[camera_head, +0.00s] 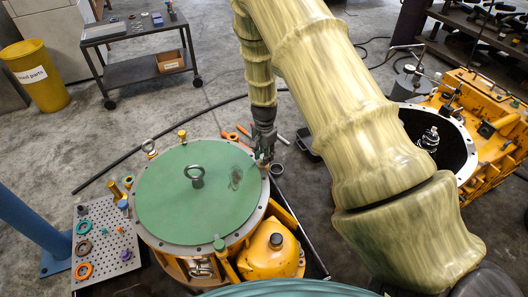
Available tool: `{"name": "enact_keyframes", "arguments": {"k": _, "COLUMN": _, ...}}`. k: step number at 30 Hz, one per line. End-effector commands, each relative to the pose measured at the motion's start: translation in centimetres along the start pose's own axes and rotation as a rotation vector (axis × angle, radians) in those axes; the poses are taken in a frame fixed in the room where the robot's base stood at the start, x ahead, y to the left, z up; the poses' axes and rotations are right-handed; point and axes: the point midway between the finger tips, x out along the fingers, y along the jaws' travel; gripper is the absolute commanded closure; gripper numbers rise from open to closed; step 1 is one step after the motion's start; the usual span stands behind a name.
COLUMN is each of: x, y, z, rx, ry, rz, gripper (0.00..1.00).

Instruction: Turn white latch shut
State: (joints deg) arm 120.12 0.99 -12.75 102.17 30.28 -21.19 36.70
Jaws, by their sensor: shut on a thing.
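A round green cover (170,205) with a metal lifting ring (197,176) lies flat on the orange transmission housing (230,258). My gripper (264,154) reaches down from above to the cover's right rim. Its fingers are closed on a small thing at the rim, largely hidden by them. A small pale patch shows there, which looks like the white latch, but it is too small to tell its angle or whether it is turned shut.
A perforated tray (108,252) with colored rings stands at the left. Loose orange tools (238,133) and a ring (276,170) lie beyond the rim. An open orange housing (490,130) stands right; a cart (140,62) and yellow bin (36,78) stand far left.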

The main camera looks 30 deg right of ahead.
Motion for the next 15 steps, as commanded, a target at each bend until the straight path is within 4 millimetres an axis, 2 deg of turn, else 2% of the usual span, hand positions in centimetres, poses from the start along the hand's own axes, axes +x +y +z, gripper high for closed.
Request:
{"name": "enact_keyframes", "arguments": {"k": 3, "x": -0.54, "y": 0.03, "z": 0.01, "rx": -0.102, "ry": -0.003, "rz": 0.0, "gripper": 0.95}}
{"name": "enact_keyframes", "arguments": {"k": 15, "x": -0.37, "y": 0.06, "z": -0.01, "rx": -0.484, "ry": -0.002, "rz": 0.0, "gripper": 0.95}}
